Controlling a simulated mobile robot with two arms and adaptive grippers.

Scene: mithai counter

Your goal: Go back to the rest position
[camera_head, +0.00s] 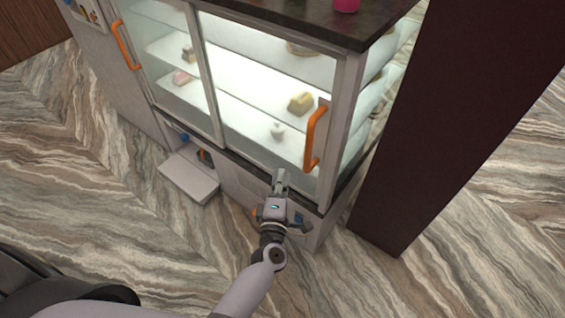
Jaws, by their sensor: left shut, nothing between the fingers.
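My left gripper (281,177) is in the middle of the head view, in front of the lower edge of a glass display counter (335,190). Its fingers are together, with nothing visible between them. My left arm comes up from the bottom of the picture to it. The gripper is below and left of the orange handle (315,136) on the counter's right door; whether it touches the counter front cannot be told. My right gripper is not in the picture.
A second orange handle (126,45) is on the left door. Lit shelves hold a few sweets, including a yellowish piece (301,103). A light drawer or flap (189,177) juts out low at the front. A dark panel (455,110) stands at the right. The marble-patterned floor (90,205) at the left is clear.

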